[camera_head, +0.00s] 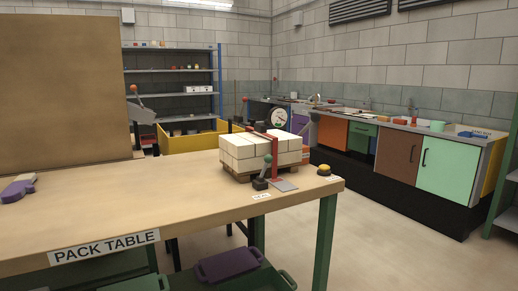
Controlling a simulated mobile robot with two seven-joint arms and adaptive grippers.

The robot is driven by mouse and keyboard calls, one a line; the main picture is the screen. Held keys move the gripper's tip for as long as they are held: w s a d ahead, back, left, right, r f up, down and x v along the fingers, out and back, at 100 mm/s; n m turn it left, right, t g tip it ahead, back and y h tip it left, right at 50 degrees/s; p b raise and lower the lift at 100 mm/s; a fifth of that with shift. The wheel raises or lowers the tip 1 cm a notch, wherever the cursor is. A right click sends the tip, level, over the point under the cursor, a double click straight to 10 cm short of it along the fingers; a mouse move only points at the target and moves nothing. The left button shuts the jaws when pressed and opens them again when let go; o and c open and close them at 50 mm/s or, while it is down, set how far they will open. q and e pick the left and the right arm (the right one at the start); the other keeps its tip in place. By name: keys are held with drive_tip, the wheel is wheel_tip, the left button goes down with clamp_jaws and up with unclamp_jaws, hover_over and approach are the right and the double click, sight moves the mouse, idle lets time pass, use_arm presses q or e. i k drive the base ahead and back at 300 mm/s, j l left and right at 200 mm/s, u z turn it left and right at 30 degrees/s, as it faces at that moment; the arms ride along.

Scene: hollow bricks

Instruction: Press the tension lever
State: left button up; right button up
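A grey plate (285,185) lies beside the lever base. A yellow-orange button (324,169) is at the table's right corner. Neither of my grippers is in view.
A purple object (18,189) lies at the table's left; the middle is clear. A brown board (65,80) rises behind. A yellow bin (190,139), shelves (172,68) and a cabinet counter (400,127) stand farther back. A purple tray (229,264) is below the table.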

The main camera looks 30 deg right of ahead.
sight(315, 118)
drive_tip(key=z, duration=1.25)
drive_tip(key=k+l+u, duration=0.1)
drive_tip(key=l, duration=1.1)
